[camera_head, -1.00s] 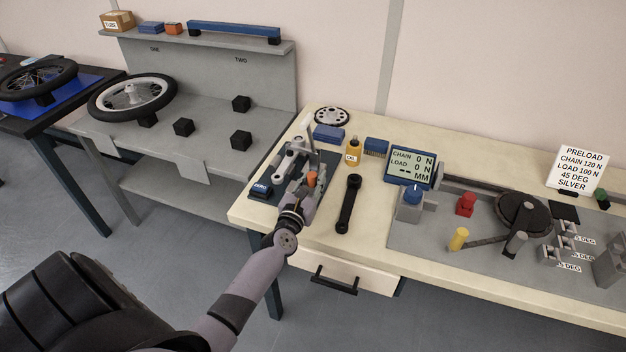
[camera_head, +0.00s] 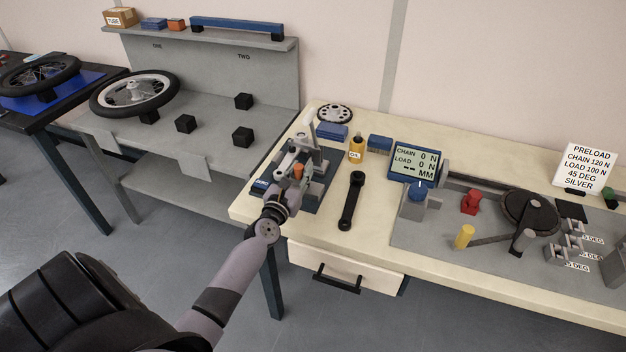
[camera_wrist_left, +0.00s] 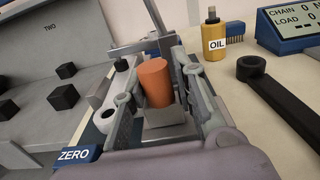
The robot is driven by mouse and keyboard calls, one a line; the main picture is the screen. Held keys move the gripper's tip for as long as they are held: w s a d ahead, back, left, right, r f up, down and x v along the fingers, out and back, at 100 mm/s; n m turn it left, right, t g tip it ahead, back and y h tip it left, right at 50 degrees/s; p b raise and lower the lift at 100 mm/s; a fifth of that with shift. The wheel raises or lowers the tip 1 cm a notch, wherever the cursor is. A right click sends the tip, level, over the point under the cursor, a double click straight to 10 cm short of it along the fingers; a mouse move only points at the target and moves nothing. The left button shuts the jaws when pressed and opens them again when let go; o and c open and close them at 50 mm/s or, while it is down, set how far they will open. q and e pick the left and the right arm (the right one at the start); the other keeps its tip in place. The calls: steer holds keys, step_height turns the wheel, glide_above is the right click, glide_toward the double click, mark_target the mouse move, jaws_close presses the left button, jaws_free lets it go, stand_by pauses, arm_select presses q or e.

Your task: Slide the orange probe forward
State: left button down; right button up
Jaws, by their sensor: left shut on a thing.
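The orange probe (camera_wrist_left: 154,84) is a short upright cylinder on a grey block (camera_wrist_left: 165,117), seen between the fingers of my left gripper (camera_wrist_left: 160,95) in the left wrist view. In the head view the probe (camera_head: 298,171) shows as a small orange spot at my left gripper (camera_head: 299,165). The gripper is shut on the probe; the exact contact is partly hidden by the fingers. The probe belongs to a grey fixture on a dark base plate (camera_head: 325,190) at the bench's left end. A blue ZERO block (camera_wrist_left: 76,155) sits at its near left corner. My right gripper is not in view.
A yellow oil bottle (camera_head: 356,150) and a black wrench-like bar (camera_head: 351,201) lie right of the fixture. A display (camera_head: 416,162) reads chain 0 N, load 0 N, with dashes for MM. A grey bench (camera_head: 210,135) with black blocks is on the left.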

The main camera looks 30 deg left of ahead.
arm_select(q)
steer(key=shift+s+a, duration=0.15)
steer(key=shift+a, duration=0.45)
steer(key=c, duration=1.4)
jaws_free()
steer(key=shift+o, duration=0.2)
steer(key=shift+d, duration=0.1)
steer(key=v, duration=1.2)
steer(key=shift+f, duration=0.1)
